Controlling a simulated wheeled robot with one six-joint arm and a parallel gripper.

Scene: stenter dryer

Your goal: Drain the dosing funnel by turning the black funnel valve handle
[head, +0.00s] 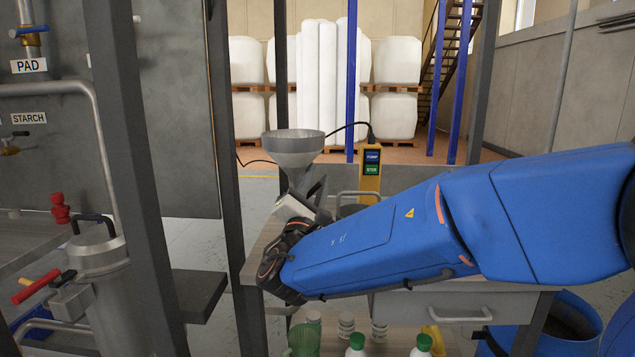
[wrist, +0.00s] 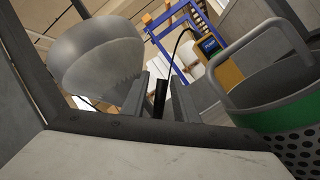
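The dosing funnel (head: 293,148) is a grey metal bowl at the centre of the head view. It fills the upper left of the wrist view (wrist: 100,60). The black funnel valve handle (wrist: 160,98) shows upright in the wrist view, between the two fingers of my gripper (wrist: 161,90). Narrow gaps seem to show on both sides of the handle, so the fingers stand around it and look apart. In the head view my gripper (head: 308,196) is just under the funnel, and the handle cannot be made out there. The funnel's outlet is mostly hidden.
A yellow pump control box (head: 370,165) stands right of the funnel. Dark posts (head: 226,150) stand left of my gripper.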

